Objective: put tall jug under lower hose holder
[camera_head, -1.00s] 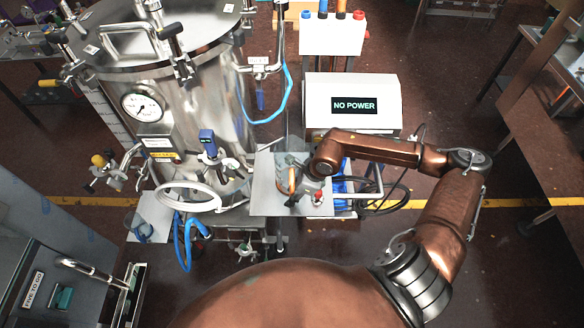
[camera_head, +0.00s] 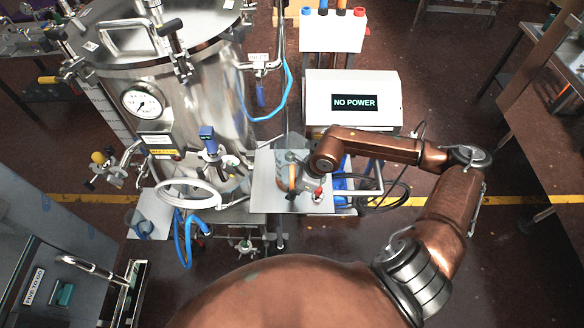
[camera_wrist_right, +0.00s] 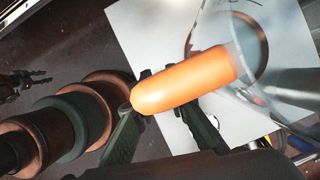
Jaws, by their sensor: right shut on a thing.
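The tall jug (camera_head: 284,163) is clear, with an orange handle (camera_head: 292,178). It appears upright over the metal shelf plate (camera_head: 264,198) right of the steel tank; I cannot tell whether it touches the plate. My right gripper (camera_wrist_right: 165,88) is shut on the orange handle (camera_wrist_right: 205,76), its dark fingers on either side of it. The jug's clear wall (camera_wrist_right: 285,88) shows at the right of the wrist view. My right arm partly hides the jug in the head view. I cannot make out clearly which part is the lower hose holder.
The steel tank (camera_head: 215,105) with valves and a white hose loop (camera_head: 172,186) stands left of the jug. A white box reading NO POWER (camera_head: 383,116) stands behind right. A lower left shelf (camera_head: 157,204) has blue hoses (camera_head: 180,240) beside it. Open floor lies right.

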